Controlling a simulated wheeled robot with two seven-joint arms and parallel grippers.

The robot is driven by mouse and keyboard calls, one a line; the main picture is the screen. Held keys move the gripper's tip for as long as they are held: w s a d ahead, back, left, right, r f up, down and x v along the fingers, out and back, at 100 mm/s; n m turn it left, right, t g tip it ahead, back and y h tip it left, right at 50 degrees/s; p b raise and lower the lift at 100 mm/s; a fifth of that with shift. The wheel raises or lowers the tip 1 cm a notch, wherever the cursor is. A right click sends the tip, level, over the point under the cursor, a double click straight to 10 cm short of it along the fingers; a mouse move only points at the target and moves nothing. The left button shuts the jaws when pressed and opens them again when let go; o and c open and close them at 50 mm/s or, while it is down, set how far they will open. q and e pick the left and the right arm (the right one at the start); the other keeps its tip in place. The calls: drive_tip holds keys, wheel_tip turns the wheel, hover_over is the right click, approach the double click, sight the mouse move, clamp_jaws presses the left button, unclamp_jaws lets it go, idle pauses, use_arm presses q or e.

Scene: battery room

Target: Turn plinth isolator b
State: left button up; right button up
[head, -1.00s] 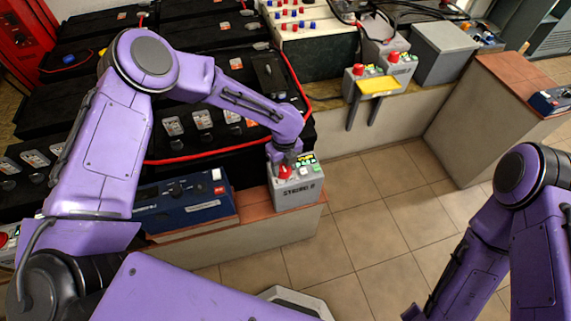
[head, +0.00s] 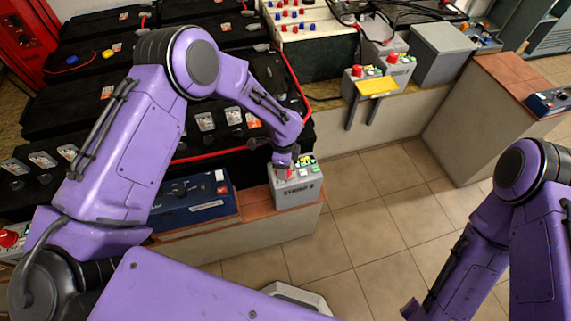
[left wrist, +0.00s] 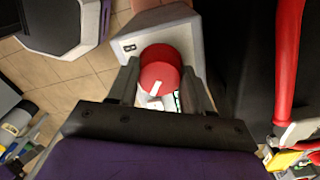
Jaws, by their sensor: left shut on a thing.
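Plinth isolator b is a grey box (head: 297,193) with dark lettering on its front, on the end of the low tiled plinth. Its red knob (left wrist: 160,68) has a white mark and shows in the left wrist view, where a "B" label (left wrist: 129,47) is beside it. My left gripper (left wrist: 160,76) is shut on the red knob, one finger on each side. In the head view my left gripper (head: 284,168) comes down on the box from above and hides most of the knob. My right arm is at the right edge, with its gripper out of view.
A dark blue case (head: 190,203) stands left of the isolator on the plinth (head: 262,214). Black batteries (head: 215,150) with a red cable fill the space behind. Two similar grey boxes with red knobs (head: 358,71) stand farther back above a yellow plate (head: 377,87). Tiled floor (head: 370,200) is clear.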

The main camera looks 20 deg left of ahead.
use_arm(q)
drive_tip(key=n, duration=0.3)
drive_tip(key=shift+w+r+n+p, duration=0.2)
drive_tip(key=shift+w+n+p, duration=0.05)
drive_tip(key=shift+n+p, duration=0.05)
drive_tip(key=shift+n, duration=1.8)
drive_tip(key=shift+w, duration=0.1)
drive_tip(key=o, duration=1)
drive_tip(key=shift+o, duration=0.2)
drive_tip(key=shift+f, duration=0.1)
wheel_tip(320, 180, up, 10)
drive_tip(key=shift+r+b, duration=0.25)
drive_tip(key=shift+b, duration=0.05)
